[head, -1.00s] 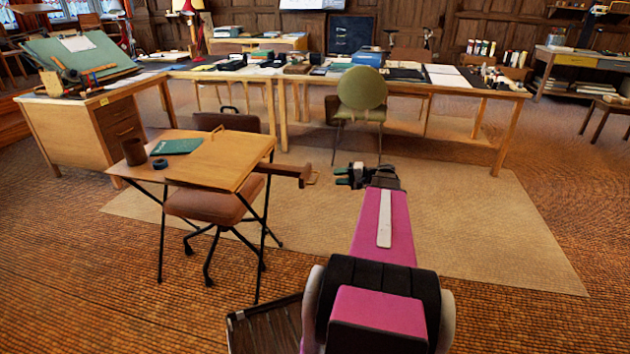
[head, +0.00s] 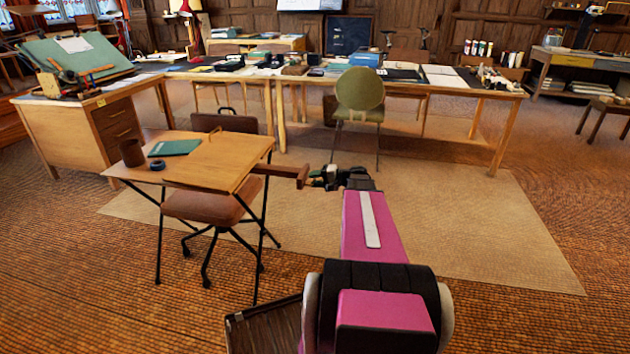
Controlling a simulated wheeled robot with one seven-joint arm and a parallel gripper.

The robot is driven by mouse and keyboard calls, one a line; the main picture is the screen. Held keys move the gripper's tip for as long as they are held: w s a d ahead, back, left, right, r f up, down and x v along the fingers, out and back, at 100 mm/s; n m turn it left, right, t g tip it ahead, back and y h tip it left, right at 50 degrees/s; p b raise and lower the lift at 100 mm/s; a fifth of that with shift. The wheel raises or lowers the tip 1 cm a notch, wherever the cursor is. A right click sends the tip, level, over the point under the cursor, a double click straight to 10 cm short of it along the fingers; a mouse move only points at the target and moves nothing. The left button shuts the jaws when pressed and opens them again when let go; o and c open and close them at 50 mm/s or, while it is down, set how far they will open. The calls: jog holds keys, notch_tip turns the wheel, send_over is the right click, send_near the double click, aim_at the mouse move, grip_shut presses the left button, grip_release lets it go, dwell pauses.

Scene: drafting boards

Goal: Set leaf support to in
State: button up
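The leaf support (head: 284,170) is a brown wooden bar. It sticks out to the right from under the top of a small folding table (head: 238,160).
A brown swivel chair (head: 205,207) stands under the table. A dark cup (head: 132,153), a green book (head: 174,147) and a dark roll (head: 158,165) are on the tabletop. A green chair (head: 360,100) and a long desk stand behind. The rug (head: 450,220) on the right is clear.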

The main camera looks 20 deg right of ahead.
aim_at(288, 169)
grip_shut()
jog(key=r+x, duration=0.1)
jog(key=x, duration=0.6)
jog(key=r+x, duration=0.1)
jog(key=x, duration=0.6)
jog(key=r+x, duration=0.2)
jog(key=x, duration=0.5)
jog(key=shift+w+a+r, duration=0.1)
jog(key=shift+w+a, duration=0.15)
jog(key=shift+a, duration=0.1)
jog(key=shift+o, duration=0.3)
grip_release()
jog(key=shift+a, duration=0.1)
jog(key=v, duration=1)
jog(key=shift+s+d+r, duration=0.15)
jog(key=shift+d, duration=0.15)
